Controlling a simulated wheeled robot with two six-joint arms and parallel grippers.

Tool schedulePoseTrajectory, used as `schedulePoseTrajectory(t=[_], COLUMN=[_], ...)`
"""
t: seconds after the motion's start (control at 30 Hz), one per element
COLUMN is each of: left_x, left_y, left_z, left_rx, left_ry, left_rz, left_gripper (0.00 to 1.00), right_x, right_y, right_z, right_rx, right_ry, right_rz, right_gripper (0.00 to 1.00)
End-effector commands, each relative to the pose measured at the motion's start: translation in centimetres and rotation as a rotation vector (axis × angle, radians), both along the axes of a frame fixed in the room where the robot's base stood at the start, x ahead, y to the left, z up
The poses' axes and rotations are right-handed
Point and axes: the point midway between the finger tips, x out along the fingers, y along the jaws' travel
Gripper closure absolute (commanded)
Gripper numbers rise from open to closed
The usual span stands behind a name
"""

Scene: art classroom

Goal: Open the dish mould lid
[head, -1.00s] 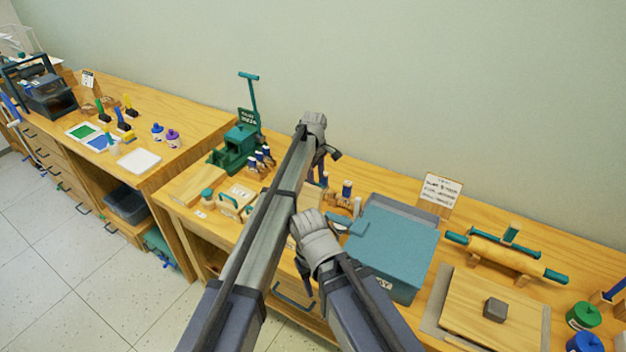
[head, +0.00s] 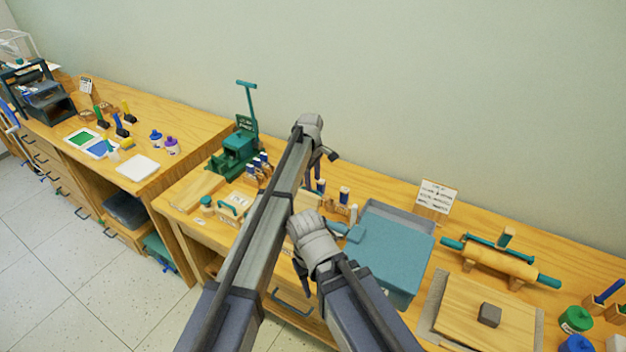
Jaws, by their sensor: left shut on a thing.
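A small pale wooden block with a teal handle (head: 232,208) sits on the bench left of my arms; it may be the dish mould, but no label is readable. Its top looks flat and closed, and my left arm covers the area to its right. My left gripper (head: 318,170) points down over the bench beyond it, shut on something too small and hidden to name. My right gripper (head: 300,278) hangs low near the bench's front edge; its fingers are mostly hidden behind its wrist.
A blue-grey box (head: 385,252) with a flat top stands right of my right arm. A teal press (head: 236,153) stands at the left. A rolling pin (head: 497,262) and a wooden board (head: 462,308) with a dark block lie at the right.

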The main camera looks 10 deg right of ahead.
Motion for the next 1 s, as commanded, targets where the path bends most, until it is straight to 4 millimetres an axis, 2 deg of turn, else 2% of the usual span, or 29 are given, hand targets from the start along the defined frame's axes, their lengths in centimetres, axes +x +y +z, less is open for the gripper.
schedulePoseTrajectory(t=[0.03,0.3,0.87,0.93,1.0], left_x=[0.1,-0.2,-0.4,-0.9,-2.5], left_y=[-0.2,0.0,0.1,0.8,2.5], left_z=[1.5,4.6,4.7,4.8,4.7], left_rx=[-0.002,-0.001,0.0,0.002,0.005], left_ry=[-0.003,0.002,0.004,0.002,0.0], left_rz=[-0.001,-0.002,-0.002,-0.013,-0.046], left_gripper=[0.55,0.55,0.55,0.55,0.55], right_x=[0.0,0.0,0.0,0.0,0.0], right_y=[0.0,0.0,0.0,0.0,0.0], right_z=[1.5,4.6,4.7,4.7,4.7], right_rx=[0.0,0.0,0.0,0.0,0.0], right_ry=[0.0,0.0,0.0,0.0,0.0], right_rz=[0.0,0.001,0.001,0.001,0.001], right_gripper=[0.5,0.5,0.5,0.5,0.5])
